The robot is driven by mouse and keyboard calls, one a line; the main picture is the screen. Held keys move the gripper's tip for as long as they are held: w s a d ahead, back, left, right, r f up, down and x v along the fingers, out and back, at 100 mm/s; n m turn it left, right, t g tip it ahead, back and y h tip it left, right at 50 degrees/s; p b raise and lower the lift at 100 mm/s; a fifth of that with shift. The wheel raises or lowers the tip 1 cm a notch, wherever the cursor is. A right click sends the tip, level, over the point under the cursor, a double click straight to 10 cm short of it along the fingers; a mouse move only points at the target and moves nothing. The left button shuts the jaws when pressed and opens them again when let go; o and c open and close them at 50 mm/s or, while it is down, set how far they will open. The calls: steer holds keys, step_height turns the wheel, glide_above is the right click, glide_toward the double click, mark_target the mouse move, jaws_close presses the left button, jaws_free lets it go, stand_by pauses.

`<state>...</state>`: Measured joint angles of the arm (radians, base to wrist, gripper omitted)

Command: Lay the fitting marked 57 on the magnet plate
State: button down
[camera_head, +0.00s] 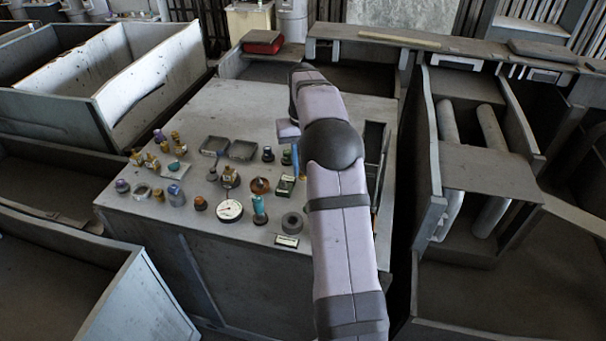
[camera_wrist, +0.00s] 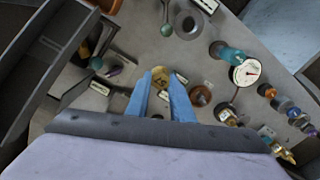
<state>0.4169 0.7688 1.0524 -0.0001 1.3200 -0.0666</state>
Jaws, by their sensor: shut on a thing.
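In the wrist view, the two blue fingers of my gripper (camera_wrist: 162,80) point down at the bench. They are shut on a brass-coloured fitting (camera_wrist: 161,75) at their tips. I cannot read a number on it, so I cannot tell whether it is the one marked 57. I cannot tell which thing is the magnet plate. Two shallow dark grey trays, a left one (camera_head: 214,146) and a right one (camera_head: 243,150), lie behind the small parts.
Several brass fittings (camera_head: 148,161) cluster at the left. A long dark tray (camera_head: 375,150) lies right of my arm. The bench's back left is clear.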

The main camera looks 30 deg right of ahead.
steer(key=shift+d+r, duration=0.15)
steer(key=shift+r, duration=0.05)
steer(key=s+d+r+m+t+h+p, duration=0.2)
steer(key=s+d+r+m+t+p, duration=0.15)
steer(key=s+d+r+p, duration=0.6)
steer(key=w+d+r+m+t+h+b, duration=0.1)
steer(key=w+d+h+b, duration=0.1)
steer(key=d, duration=0.7)
steer(key=shift+w+d+r+h+b, duration=0.25)
steer(key=shift+w+d+h+b, duration=0.25)
steer(key=shift+w, duration=0.7)
steer(key=shift+a+m+t, duration=0.1)
steer(key=shift+m+t, duration=0.15)
steer(key=shift+f, duration=0.2)
steer(key=shift+f+b, duration=1.95)
steer(key=shift+f, duration=0.4)
